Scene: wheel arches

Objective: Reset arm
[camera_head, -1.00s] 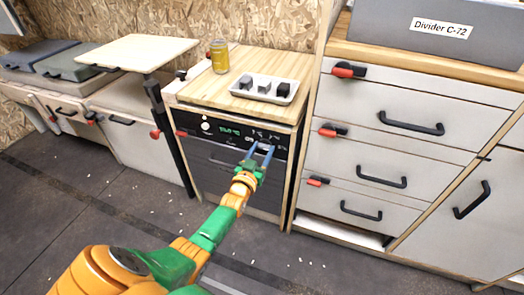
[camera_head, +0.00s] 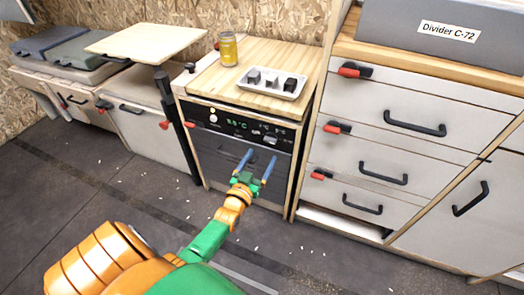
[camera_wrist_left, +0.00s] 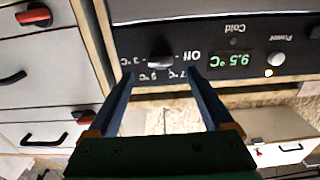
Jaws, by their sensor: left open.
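My left gripper (camera_head: 257,165) is open and empty in the head view, in front of the dark appliance under the wooden counter. Its two blue fingers also show in the left wrist view (camera_wrist_left: 160,95), pointing towards the black control panel (camera_wrist_left: 220,50) and spread apart below a knob (camera_wrist_left: 160,57). The panel has a green display (camera_wrist_left: 234,60) reading 9.5 °C. My left arm, orange and green, comes in from the bottom left of the head view. I cannot tell whether the fingers touch the appliance. My right gripper is not in view.
A white tray (camera_head: 251,87) with several small dark and grey pieces and a yellow jar (camera_head: 228,48) stand on the wooden counter (camera_head: 205,88). White drawers (camera_head: 395,133) with black handles are to the right. A small table (camera_head: 145,40) stands left. The floor in front is clear except for small white scraps.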

